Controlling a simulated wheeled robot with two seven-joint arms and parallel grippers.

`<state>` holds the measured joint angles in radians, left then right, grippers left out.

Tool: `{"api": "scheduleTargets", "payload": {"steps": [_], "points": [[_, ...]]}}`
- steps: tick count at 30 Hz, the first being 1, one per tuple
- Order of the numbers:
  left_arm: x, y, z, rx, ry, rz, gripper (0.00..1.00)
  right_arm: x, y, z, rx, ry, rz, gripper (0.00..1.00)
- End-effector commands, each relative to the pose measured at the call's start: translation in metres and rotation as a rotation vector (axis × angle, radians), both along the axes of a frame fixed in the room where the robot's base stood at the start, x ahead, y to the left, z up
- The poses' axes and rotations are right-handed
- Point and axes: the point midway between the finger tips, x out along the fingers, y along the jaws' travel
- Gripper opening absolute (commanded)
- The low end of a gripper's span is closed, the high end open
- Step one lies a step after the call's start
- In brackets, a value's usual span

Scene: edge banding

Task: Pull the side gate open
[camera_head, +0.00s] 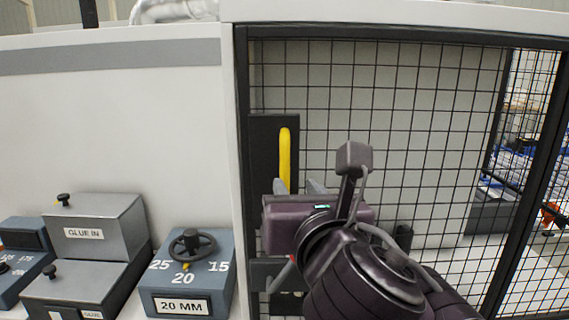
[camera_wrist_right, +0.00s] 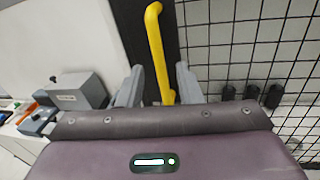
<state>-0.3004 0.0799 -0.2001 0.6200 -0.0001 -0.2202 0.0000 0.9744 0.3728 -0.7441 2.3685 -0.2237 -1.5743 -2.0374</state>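The side gate (camera_head: 400,120) is a black wire mesh panel in a black frame, and it looks closed. Its yellow handle (camera_head: 285,152) stands upright on a black plate (camera_head: 262,135) at the gate's left edge. My right gripper (camera_head: 299,186) is in front of the handle's lower part. In the right wrist view the handle (camera_wrist_right: 156,45) runs down between the two open grey fingers (camera_wrist_right: 160,84), with a gap visible on each side. The handle's lower end is hidden behind the gripper body. My left gripper is in neither view.
A white machine wall (camera_head: 120,130) is left of the gate. Below it are a grey GLUE IN box (camera_head: 85,232) and a blue 20 MM box (camera_head: 188,275) with a black handwheel (camera_head: 192,245). Mesh and black posts (camera_head: 535,170) stand at the right.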

Motion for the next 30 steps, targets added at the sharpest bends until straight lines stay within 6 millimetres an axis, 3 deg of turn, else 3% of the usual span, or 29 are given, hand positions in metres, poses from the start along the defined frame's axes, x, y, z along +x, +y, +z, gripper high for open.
{"api": "scheduleTargets", "payload": {"steps": [5, 18, 30], "points": [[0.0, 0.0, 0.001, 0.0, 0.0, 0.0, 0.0, 0.003, 0.004, 0.011, -0.087, -0.049, 0.001, 0.32], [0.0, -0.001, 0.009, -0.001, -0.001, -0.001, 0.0, 0.065, 0.016, 0.012, -0.083, -0.047, 0.0, 0.32], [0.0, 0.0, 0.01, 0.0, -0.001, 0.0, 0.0, 0.074, 0.018, 0.01, -0.08, -0.048, 0.002, 0.32]]}}
